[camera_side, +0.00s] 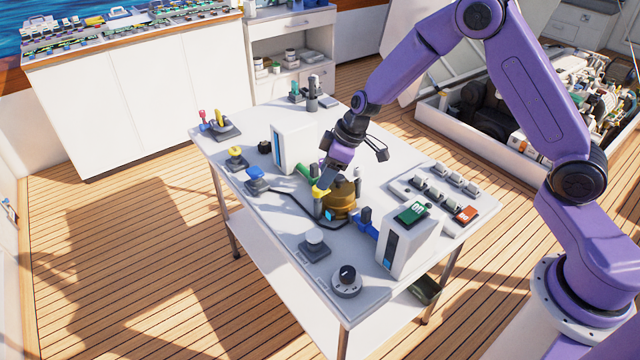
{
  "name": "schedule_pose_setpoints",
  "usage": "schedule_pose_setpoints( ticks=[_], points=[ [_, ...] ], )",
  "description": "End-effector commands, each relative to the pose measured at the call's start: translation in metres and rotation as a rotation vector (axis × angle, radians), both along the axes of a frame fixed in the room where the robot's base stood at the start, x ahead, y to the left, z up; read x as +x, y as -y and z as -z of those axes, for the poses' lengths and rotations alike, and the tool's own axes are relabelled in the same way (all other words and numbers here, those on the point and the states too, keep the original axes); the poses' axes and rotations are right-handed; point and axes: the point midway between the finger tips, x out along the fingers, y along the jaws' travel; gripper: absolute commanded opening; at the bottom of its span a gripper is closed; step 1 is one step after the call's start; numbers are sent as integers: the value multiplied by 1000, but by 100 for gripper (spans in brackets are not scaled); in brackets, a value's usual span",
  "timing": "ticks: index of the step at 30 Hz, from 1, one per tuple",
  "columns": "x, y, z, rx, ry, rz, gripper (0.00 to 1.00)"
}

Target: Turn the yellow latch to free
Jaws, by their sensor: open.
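My gripper (324,183) is open and points down over the middle of the white table. It is right at a small yellow part (319,193) beside a brass-coloured round body (341,200). I cannot tell whether the fingers touch the yellow part, and the gripper partly hides it. Two other yellow parts show at the left: an upright yellow handle (219,118) on a dark base and a yellow knob (236,152) on a dark base. The picture is too small to tell for sure which yellow part is the latch.
White upright boxes (288,150) and (405,245) stand left and right of my gripper. A blue knob (255,173), white button (315,237), black dial (347,276) and switch panel (440,190) surround it. A dark cable runs across the table.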

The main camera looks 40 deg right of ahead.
Motion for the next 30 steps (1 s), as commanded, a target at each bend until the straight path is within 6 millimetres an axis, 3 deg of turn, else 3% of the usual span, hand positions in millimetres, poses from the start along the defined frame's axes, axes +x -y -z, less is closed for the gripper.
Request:
schedule_pose_setpoints(
  ticks=[9, 22, 23, 27, 28, 30],
  points=[
    [10, -10, 35, 0, -2, 1, 54],
    [12, -12, 42, 0, 0, 0, 54],
    [12, -12, 41, 0, 0, 0, 51],
    [12, -12, 41, 0, 0, 0, 5],
    [12, -12, 41, 0, 0, 0, 0],
    [12, -12, 41, 0, 0, 0, 0]
  ],
)
